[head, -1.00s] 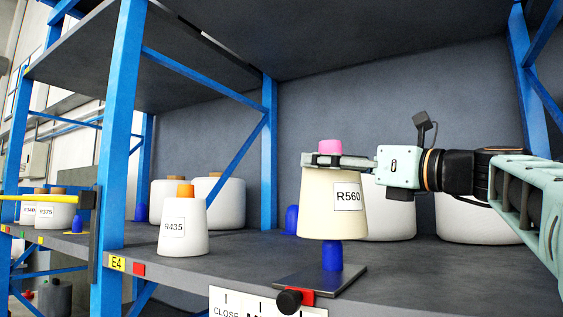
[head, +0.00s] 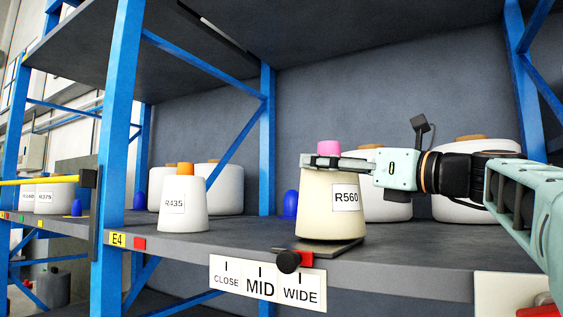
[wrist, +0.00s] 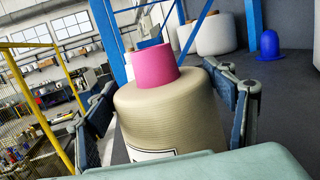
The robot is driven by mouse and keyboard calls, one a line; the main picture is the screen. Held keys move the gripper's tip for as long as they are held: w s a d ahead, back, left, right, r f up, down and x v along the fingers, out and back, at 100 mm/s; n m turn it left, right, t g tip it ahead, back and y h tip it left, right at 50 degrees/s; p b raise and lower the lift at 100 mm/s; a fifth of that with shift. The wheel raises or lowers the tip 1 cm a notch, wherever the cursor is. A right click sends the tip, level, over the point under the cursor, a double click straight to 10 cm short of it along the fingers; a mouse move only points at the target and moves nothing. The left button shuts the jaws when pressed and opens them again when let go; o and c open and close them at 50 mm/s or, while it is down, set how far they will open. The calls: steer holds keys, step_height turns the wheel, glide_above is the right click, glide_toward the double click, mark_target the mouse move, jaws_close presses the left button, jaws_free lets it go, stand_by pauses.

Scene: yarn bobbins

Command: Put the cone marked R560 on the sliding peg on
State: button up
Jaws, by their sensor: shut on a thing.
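The cream cone marked R560 (head: 331,208), with a pink top (head: 329,148), stands upright at the shelf's front edge. Its base is at the dark sliding plate (head: 340,250), and no peg shows below it. My gripper (head: 322,161) is shut around the cone's upper part, just below the pink top. In the wrist view the cone (wrist: 172,112) sits between my two fingers (wrist: 168,100). The blue peg under the cone is hidden. The plate's black knob (head: 288,261) is between the MID and WIDE marks on the white scale (head: 262,288).
A white cone marked R435 (head: 183,212) with an orange top stands to the left. A bare blue peg (head: 291,204) is just behind the held cone's left side. Large white bobbins (head: 385,200) stand behind my gripper. A blue upright (head: 113,150) is further left.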

steer(key=shift+f, duration=0.25)
stand_by(0.5)
steer(key=o, duration=2.1)
steer(key=shift+c, duration=0.2)
steer(key=shift+o, duration=0.6)
steer(key=shift+f, duration=0.1)
steer(key=shift+r, duration=5.1)
